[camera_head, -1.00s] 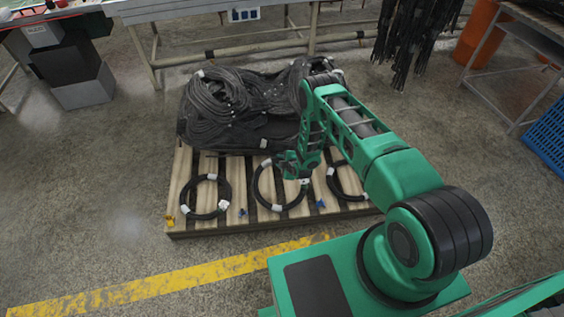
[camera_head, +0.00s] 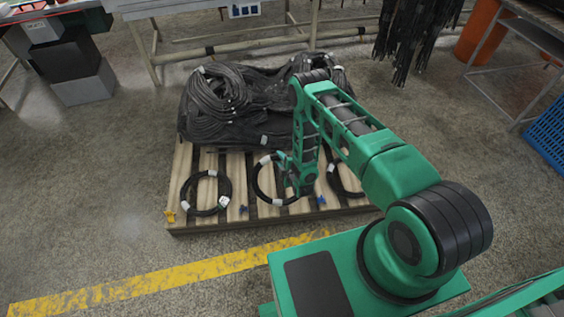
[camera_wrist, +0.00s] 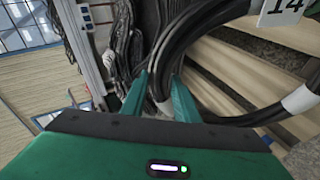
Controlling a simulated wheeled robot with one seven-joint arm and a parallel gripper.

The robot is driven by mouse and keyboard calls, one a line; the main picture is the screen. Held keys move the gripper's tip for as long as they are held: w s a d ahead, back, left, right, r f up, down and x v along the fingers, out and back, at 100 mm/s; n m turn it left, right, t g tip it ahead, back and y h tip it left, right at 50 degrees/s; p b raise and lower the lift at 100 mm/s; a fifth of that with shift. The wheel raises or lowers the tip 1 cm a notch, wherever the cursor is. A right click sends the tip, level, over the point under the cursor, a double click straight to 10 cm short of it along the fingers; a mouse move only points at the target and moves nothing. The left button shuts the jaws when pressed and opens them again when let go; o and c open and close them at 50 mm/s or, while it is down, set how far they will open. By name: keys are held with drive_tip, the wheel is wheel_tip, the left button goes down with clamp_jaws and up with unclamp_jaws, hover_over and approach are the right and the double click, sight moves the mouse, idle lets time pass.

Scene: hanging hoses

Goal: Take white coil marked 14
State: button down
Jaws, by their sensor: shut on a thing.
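A black hose coil (camera_head: 258,182) with white bands lies in the middle of the pallet's front part. In the wrist view the black hose (camera_wrist: 195,45) shows close up, with a white tag (camera_wrist: 283,10) reading 14 and a white band (camera_wrist: 300,99). The hose itself is black, not white. My gripper (camera_wrist: 159,76) is shut on the coil's hose, one green finger on each side. In the head view my gripper (camera_head: 286,162) is at the coil's right side, and my arm hides part of the coil. I cannot tell whether the coil is off the slats.
The wooden pallet (camera_head: 206,162) also carries another black coil (camera_head: 186,196) on the left, one on the right (camera_head: 335,184), and a large heap of black hoses (camera_head: 222,95) behind. A yellow clip (camera_head: 169,217) is at the front left corner. A table stands behind.

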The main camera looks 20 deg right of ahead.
drive_tip(key=shift+r, duration=2.35)
